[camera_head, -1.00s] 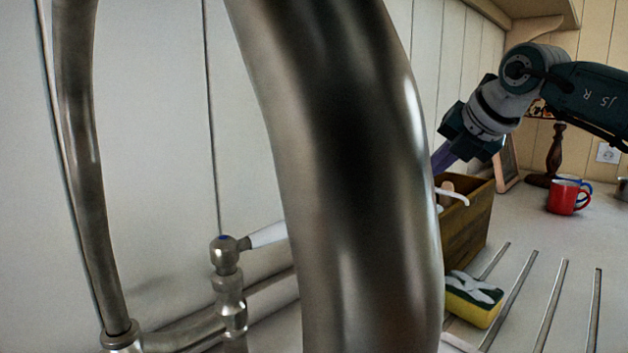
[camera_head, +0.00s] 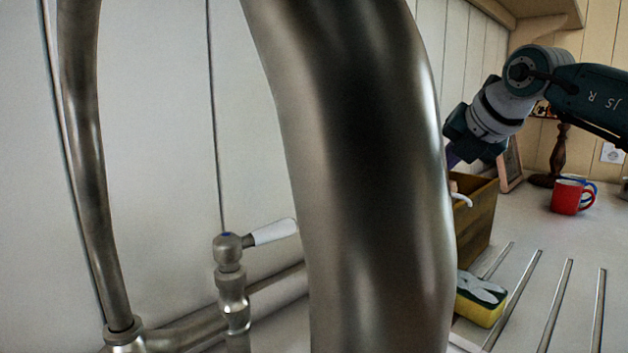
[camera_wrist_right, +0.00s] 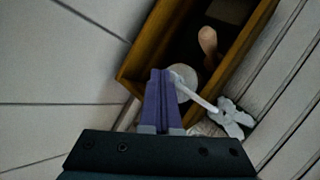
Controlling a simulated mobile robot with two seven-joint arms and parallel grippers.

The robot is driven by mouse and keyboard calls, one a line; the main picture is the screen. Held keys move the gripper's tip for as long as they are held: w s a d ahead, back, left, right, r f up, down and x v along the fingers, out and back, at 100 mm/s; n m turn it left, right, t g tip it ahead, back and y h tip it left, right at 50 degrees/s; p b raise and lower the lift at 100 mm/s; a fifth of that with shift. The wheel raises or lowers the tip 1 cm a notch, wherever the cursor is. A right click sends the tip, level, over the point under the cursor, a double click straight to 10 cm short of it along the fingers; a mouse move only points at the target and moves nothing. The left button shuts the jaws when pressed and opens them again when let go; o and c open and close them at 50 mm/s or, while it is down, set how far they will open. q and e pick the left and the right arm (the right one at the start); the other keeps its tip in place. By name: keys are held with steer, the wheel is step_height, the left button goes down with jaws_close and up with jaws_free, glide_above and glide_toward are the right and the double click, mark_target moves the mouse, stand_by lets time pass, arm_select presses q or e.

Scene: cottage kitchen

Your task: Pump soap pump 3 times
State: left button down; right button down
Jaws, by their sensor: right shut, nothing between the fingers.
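The soap pump's white spout (camera_head: 462,200) shows at the near-left edge of a wooden box (camera_head: 478,222) in the head view; the tap hides the rest. In the right wrist view the white pump head and spout (camera_wrist_right: 196,97) lie just right of my fingertips. The soap bottle's body is mostly hidden. My right gripper (camera_wrist_right: 160,74) is shut and empty, its purple fingers together above and beside the pump head; I cannot tell whether they touch. In the head view its fingers (camera_head: 453,160) are partly behind the tap. My left gripper is not in view.
A large metal tap (camera_head: 375,180) fills the middle of the head view. A red mug (camera_head: 567,197) stands at the right. A tan rounded object (camera_wrist_right: 208,45) stands inside the box.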

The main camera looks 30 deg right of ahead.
steer(key=shift+f, duration=0.25)
steer(key=shift+r+p, duration=0.45)
step_height(320, 180, up, 6)
steer(key=p, duration=0.4)
steer(key=shift+p, duration=0.4)
stand_by(1.2)
